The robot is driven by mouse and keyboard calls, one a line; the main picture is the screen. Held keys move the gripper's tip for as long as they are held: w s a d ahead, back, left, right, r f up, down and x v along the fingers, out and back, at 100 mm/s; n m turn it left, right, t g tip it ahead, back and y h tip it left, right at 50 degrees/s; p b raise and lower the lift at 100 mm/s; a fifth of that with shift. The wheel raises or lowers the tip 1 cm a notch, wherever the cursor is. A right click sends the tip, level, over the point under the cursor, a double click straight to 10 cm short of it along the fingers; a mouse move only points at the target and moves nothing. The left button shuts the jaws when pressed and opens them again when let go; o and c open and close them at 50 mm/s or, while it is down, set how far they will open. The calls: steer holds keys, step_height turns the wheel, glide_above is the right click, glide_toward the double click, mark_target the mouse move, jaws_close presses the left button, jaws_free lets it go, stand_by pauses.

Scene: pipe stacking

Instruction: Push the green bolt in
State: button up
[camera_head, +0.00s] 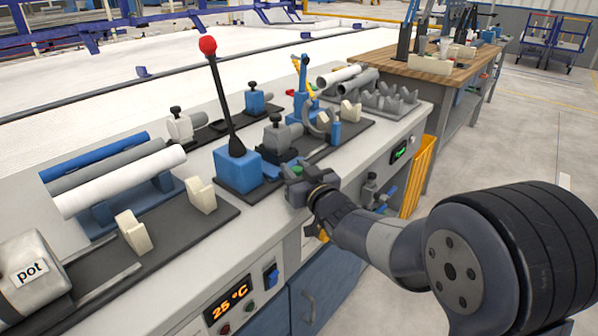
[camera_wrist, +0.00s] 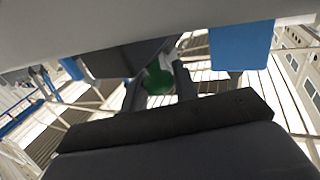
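The green bolt (camera_wrist: 158,78) shows as a small rounded green end in the wrist view, partly hidden by my fingers and a dark block. My gripper (camera_wrist: 160,84) has its two dark fingers apart, with the green end seen between or just behind them. I cannot tell whether they touch it. In the head view my gripper (camera_head: 297,183) is at the bench's front edge, beside the blue lever base and in front of the grey-and-black clamp (camera_head: 278,135).
A blue base (camera_head: 238,170) with a tall red-knobbed lever stands close left of my gripper. Blue tools (camera_head: 303,95) and more pipes (camera_head: 345,77) stand behind. Open floor is at right.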

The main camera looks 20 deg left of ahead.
steer(key=o, duration=0.4)
steer(key=shift+a, duration=0.2)
steer(key=shift+c, duration=0.2)
steer(key=v, duration=1.1)
steer(key=shift+p, duration=0.4)
steer(key=shift+w+a, duration=0.1)
steer(key=x, duration=1)
steer(key=shift+w+a+f+b, duration=0.1)
steer(key=shift+w+a+b, duration=0.15)
steer(key=shift+b, duration=0.15)
steer(key=shift+s+d+p, duration=0.3)
steer(key=shift+d+p, duration=0.05)
steer(key=shift+d, duration=0.55)
steer(key=shift+s+d, duration=0.15)
steer(key=shift+d, duration=0.2)
